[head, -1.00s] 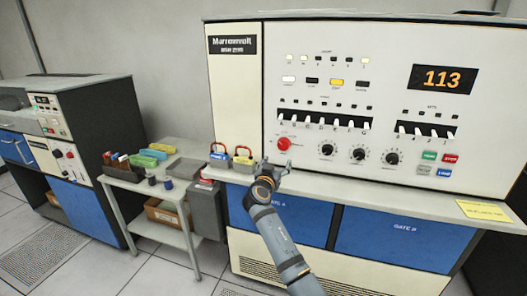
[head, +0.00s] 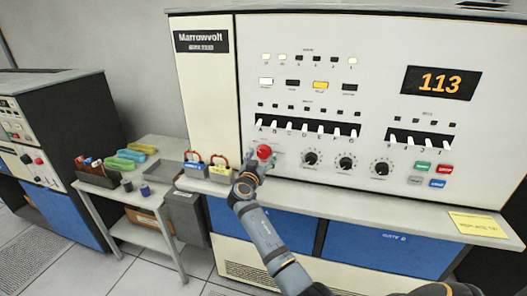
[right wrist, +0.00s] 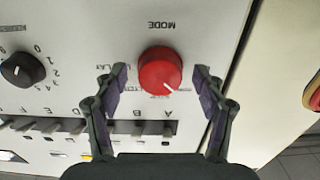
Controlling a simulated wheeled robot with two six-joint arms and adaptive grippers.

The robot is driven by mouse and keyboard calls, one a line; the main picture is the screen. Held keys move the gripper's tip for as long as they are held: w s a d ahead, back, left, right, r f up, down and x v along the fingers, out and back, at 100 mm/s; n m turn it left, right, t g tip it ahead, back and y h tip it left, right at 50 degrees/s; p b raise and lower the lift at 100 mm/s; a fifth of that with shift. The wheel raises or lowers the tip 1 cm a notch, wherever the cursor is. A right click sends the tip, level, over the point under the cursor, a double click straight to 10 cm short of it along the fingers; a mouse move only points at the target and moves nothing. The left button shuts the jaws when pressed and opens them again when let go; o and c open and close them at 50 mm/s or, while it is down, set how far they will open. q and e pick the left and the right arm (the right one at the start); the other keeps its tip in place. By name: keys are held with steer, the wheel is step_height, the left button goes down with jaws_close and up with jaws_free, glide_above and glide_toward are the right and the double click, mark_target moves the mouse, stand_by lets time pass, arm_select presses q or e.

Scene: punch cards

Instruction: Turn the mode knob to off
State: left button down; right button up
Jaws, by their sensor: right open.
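The red mode knob (head: 264,152) sits at the lower left of the white console's control panel. In the right wrist view the knob (right wrist: 160,72) lies under the printed word MODE, which appears upside down. A white pointer mark shows on its lower right rim. My right gripper (head: 258,164) is at the knob in the head view. In the right wrist view its two fingers (right wrist: 161,85) are open, one on each side of the knob, with gaps between. Some labels around the knob are partly hidden. My left gripper is not in view.
Black knobs (head: 311,158) stand right of the red knob, with a row of white switches (head: 308,127) above. Two padlocks (head: 207,170) sit on the ledge at left. A side table (head: 150,199) holds several coloured items.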

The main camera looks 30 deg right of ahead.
steer(key=shift+a, duration=0.1)
steer(key=shift+c, duration=0.4)
steer(key=c, duration=1.1)
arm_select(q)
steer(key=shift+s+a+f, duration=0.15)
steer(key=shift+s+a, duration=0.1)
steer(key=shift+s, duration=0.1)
arm_select(e)
steer(key=shift+o, duration=0.2)
